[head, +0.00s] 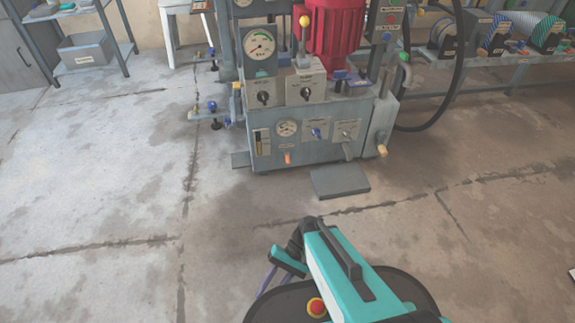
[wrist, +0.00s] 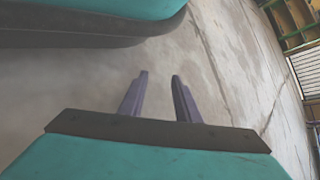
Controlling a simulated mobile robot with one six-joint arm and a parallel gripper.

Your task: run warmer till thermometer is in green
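The grey press machine (head: 330,110) stands ahead of me at the top middle of the head view. A large round dial (head: 260,43) with a green arc is at its upper left, and a smaller round gauge (head: 287,128) is on the lower front panel. I cannot tell which is the thermometer, or read the needles. Two boxes with black knobs, a left one (head: 263,93) and a right one (head: 305,86), sit on the ledge; their labels are too small to read. My gripper (wrist: 159,76) is open and empty over bare floor, away from the machine.
A red motor (head: 335,38) sits on the machine. A button box (head: 389,18) is to its right. A flat plate (head: 340,181) lies on the floor in front. Shelving with reels (head: 495,38) is at right, and a shelf with a grey bin (head: 86,50) at left. The floor between is clear.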

